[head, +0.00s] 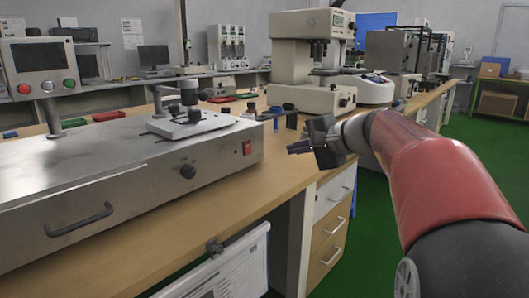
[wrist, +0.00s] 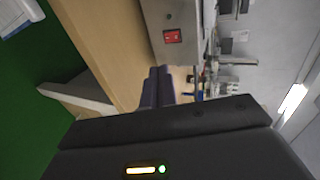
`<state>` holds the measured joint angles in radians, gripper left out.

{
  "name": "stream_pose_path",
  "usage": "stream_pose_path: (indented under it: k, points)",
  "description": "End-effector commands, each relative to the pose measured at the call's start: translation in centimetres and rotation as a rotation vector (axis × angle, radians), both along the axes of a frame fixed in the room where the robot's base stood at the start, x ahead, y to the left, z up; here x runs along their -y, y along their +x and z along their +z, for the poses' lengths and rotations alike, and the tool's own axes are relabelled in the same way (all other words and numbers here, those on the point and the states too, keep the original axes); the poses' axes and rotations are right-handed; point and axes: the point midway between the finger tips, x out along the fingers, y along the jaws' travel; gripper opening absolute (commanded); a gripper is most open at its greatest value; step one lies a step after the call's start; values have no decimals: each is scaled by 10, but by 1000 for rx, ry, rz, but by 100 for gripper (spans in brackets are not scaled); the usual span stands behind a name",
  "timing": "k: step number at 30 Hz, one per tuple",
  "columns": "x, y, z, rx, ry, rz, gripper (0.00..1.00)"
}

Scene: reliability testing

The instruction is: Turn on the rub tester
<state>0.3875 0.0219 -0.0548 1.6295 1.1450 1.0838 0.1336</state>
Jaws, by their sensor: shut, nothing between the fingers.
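The rub tester (head: 130,165) is a long, low metal box on the wooden bench at the left in the head view. In the wrist view the red switch (wrist: 172,37) shows near the top, on the grey housing (wrist: 150,15). My gripper (head: 290,148) is to the right of the tester, apart from the switch. Its fingers (wrist: 158,75) are shut and empty, pointing toward the tester. I cannot tell the switch's position.
A control panel (head: 40,68) with buttons stands behind the tester at left. A beige instrument (head: 300,75) stands farther back on the bench. Small dark cups (head: 290,115) are near my gripper. Drawers (head: 330,220) lie below the bench edge; green floor is open at right.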

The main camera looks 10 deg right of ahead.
Motion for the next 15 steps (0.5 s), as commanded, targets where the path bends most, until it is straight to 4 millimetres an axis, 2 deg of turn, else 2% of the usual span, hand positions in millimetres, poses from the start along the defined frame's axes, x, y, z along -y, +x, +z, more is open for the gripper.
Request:
stream_pose_path:
  k: [5,15]
  points:
    - [-12,14,-8,-2,1,5,0]
    - [-50,68,-37,-2,1,5,0]
